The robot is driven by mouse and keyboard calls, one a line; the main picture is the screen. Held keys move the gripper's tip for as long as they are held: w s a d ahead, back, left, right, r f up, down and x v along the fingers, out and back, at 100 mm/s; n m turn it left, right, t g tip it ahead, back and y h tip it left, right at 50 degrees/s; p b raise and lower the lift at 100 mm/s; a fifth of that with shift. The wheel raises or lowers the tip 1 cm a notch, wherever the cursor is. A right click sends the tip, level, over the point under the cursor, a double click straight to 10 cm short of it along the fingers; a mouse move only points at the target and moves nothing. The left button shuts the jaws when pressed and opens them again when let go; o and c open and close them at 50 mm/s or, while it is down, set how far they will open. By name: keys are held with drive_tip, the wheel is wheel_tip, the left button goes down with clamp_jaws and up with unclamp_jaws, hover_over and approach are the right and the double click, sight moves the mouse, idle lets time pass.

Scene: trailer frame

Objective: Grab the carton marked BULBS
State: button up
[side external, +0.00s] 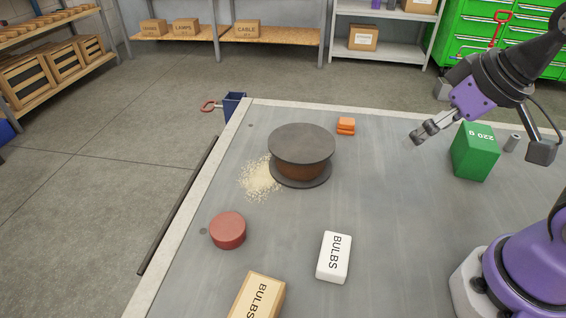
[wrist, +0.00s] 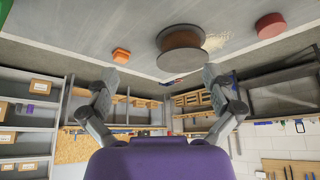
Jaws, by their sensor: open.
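Two items are marked BULBS in the side external view. A tan cardboard carton (side external: 257,297) lies at the bottom edge, partly cut off by the frame. A smaller white box (side external: 334,257) lies to its right on the grey table. My gripper (side external: 420,133) is raised at the upper right, well away from both, beyond them and to the right. In the wrist view my gripper (wrist: 161,76) has its two fingers spread with nothing between them. Neither BULBS item shows in the wrist view.
A dark spool (side external: 301,147) stands on the table beside spilled pale grains (side external: 260,178). A red round tin (side external: 228,230), an orange block (side external: 346,126) and a green box (side external: 474,152) stand around. The table between the spool and the white box is clear.

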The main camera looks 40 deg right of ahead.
drive_tip(key=n+g+y, duration=0.4)
drive_tip(key=n+g, duration=0.4)
drive_tip(key=n, duration=1.7)
approach(258, 300)
drive_tip(key=x, duration=0.5)
drive_tip(key=shift+w, duration=0.1)
drive_tip(key=x, duration=0.5)
drive_tip(key=shift+a+f, duration=0.15)
drive_tip(key=shift+f, duration=0.15)
drive_tip(key=c, duration=1.3)
